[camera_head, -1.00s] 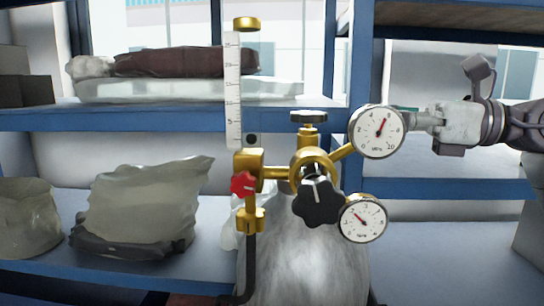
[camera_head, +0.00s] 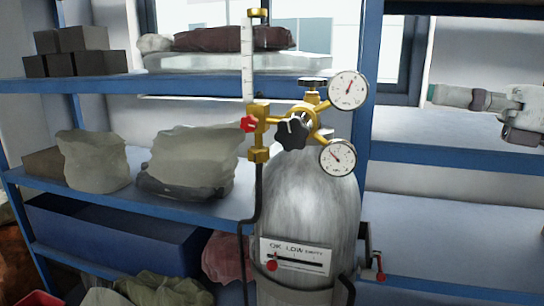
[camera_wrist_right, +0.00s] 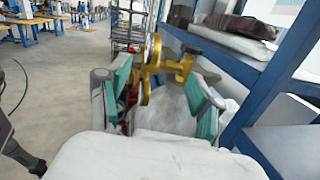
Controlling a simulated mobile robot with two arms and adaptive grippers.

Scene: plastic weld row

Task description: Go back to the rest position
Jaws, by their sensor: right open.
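My right gripper (camera_head: 468,98) is at the right edge of the head view, to the right of the gas cylinder (camera_head: 310,205) and apart from its gauges. In the right wrist view its teal-padded fingers (camera_wrist_right: 160,98) stand apart with nothing held between them. The brass regulator (camera_head: 302,120) on the cylinder carries an upper gauge (camera_head: 348,90), a lower gauge (camera_head: 337,157), a black knob (camera_head: 292,133) and a red knob (camera_head: 250,123). In the wrist view the regulator (camera_wrist_right: 152,52) shows beyond the fingers. My left gripper is out of view.
Blue shelving (camera_head: 190,205) stands behind the cylinder, with pale sacks (camera_head: 195,158) and dark boxes (camera_head: 85,50) on it. A panel (camera_head: 295,256) marked OK and LOW is on the cylinder's front. Open floor (camera_wrist_right: 60,80) lies left in the wrist view.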

